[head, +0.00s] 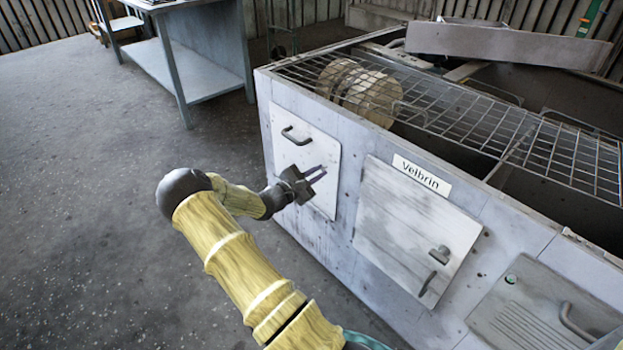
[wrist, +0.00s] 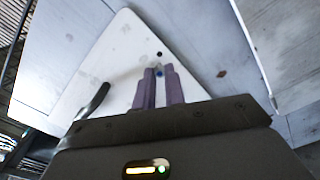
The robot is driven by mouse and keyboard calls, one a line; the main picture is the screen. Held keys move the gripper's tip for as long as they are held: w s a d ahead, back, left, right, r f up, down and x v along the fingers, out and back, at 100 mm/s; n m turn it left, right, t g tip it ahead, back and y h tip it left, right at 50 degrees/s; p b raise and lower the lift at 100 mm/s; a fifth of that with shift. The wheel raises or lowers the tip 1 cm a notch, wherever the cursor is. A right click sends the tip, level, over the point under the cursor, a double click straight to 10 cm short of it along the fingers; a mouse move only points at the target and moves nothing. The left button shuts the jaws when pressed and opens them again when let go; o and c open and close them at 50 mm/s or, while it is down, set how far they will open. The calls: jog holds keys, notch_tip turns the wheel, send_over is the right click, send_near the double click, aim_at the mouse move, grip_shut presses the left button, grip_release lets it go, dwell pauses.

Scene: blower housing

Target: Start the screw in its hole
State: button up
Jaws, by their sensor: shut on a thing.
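My gripper (head: 318,173) is in front of the left white panel (head: 330,201) of the housing. In the wrist view its two purple-grey fingers (wrist: 160,72) are close together on a small bluish screw (wrist: 158,72), whose tip end is hard to make out. A small dark hole (wrist: 159,54) shows in the white panel (wrist: 122,62) just beyond the fingertips, near the panel's corner. The screw appears close to the hole and apart from it, though the depth is hard to judge. In the head view the screw is too small to tell.
The left panel has a dark handle (head: 296,136), close to the fingers' left in the wrist view (wrist: 96,101). A second panel (head: 405,225) with a handle and knob is to the right. A wire grid (head: 470,115) covers the housing top. Open floor lies left.

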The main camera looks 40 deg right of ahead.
aim_at(322, 170)
jog(key=shift+w+d, duration=0.1)
jog(key=shift+d, duration=1.2)
jog(key=shift+d+r+p, duration=0.1)
jog(key=shift+d+p, duration=0.1)
jog(key=shift+p, duration=0.35)
jog(key=shift+d+p, duration=0.6)
jog(key=shift+p, duration=0.05)
grip_shut()
dwell(0.9)
jog(key=o, duration=1.3)
grip_release()
jog(key=shift+a, duration=0.15)
jog(key=shift+s+a+p, duration=0.15)
jog(key=shift+a+p, duration=0.5)
jog(key=shift+a, duration=1.3)
jog(key=shift+s+a+p, duration=0.15)
jog(key=shift+a+p, duration=0.45)
jog(key=shift+a, duration=1.3)
